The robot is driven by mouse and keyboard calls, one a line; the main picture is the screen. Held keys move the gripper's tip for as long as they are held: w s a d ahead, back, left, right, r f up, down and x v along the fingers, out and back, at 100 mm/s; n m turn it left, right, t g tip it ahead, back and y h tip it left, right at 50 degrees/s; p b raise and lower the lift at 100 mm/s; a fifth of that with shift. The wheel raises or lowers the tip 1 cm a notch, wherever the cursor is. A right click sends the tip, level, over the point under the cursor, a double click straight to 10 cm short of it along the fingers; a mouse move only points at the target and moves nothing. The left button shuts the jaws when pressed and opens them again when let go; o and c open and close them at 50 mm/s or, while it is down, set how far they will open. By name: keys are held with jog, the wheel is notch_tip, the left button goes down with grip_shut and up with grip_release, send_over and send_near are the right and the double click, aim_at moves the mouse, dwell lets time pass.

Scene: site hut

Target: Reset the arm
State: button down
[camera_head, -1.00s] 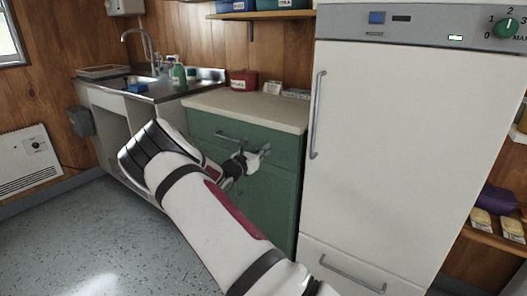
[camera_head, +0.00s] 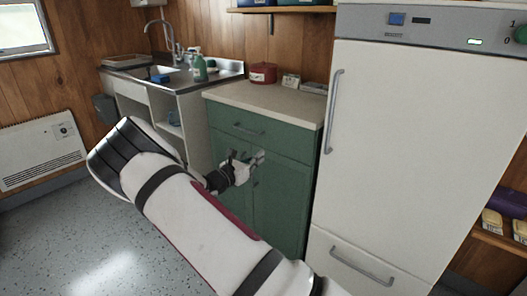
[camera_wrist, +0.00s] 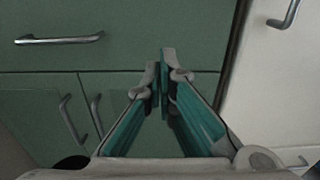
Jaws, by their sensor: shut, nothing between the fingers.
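My gripper (camera_head: 257,158) is at the end of my outstretched white arm, in front of the green cabinet (camera_head: 285,190). In the wrist view my gripper (camera_wrist: 161,85) shows its two fingers shut together with nothing between them. It points at the cabinet front, to the right of the drawer handle (camera_wrist: 60,39) and the two door handles (camera_wrist: 98,115). The fingers look apart from the handles. My forearm hides part of the cabinet's lower left in the head view.
A tall white fridge (camera_head: 410,150) with grey handles stands right of the cabinet. A sink unit (camera_head: 170,82) is at the left, with a green bottle (camera_head: 199,68) on it. A red tin (camera_head: 262,73) stands on the worktop (camera_head: 290,101). The floor (camera_head: 60,235) at left is clear.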

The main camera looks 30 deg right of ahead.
jog(key=s+a+r+m+g+y, duration=0.1)
jog(key=s+r+m+g+y, duration=0.5)
jog(key=s, duration=0.5)
jog(key=s+a+r+m+g+y, duration=0.1)
jog(key=s+r+m+g, duration=0.1)
jog(key=s+r+m, duration=0.55)
jog(key=s+a+r+m+t+y, duration=0.1)
jog(key=s+a+m+y, duration=0.2)
jog(key=s+a, duration=0.55)
jog(key=s+a+m+t+y, duration=0.1)
jog(key=s+a+m+y, duration=0.3)
jog(key=s, duration=0.8)
jog(key=s+a+r+m+t+y, duration=0.1)
jog(key=s+a+y, duration=0.2)
jog(key=s+a, duration=0.65)
notch_tip(320, 180, up, 23)
jog(key=s+d+t+p, duration=0.1)
jog(key=t+p, duration=0.2)
jog(key=p, duration=1.8)
jog(key=shift+d+t, duration=0.3)
jog(key=shift+s+f, duration=0.1)
